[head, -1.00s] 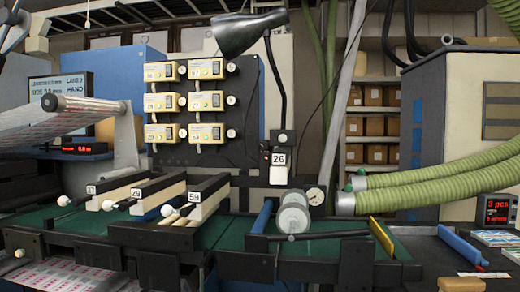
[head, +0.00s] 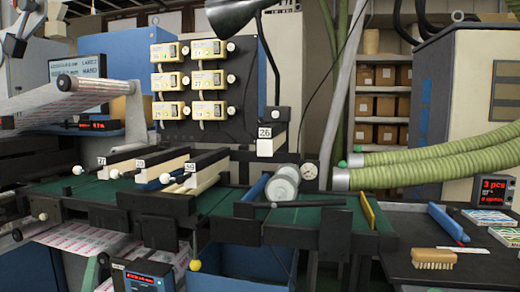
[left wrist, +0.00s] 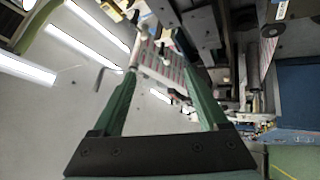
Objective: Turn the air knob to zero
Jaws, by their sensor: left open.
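A small round dial gauge (head: 310,171) stands behind the green bed, right of the silver roller. Small green knobs (head: 343,163) sit by the ends of the two green hoses. I cannot tell which part is the air knob; the gauge's reading is too small to make out. My left gripper (head: 18,30) is at the upper left edge of the head view, far from the gauge. In the left wrist view its two green fingers (left wrist: 156,58) are spread, with nothing held between them. My right gripper does not show.
A black panel (head: 240,105) carries several yellow numbered units. Numbered arms with white balls (head: 165,178) stick out over the green bed. A lamp (head: 232,12) hangs above. A brush (head: 433,258) lies on the dark table at right. A web roller (head: 90,85) is at left.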

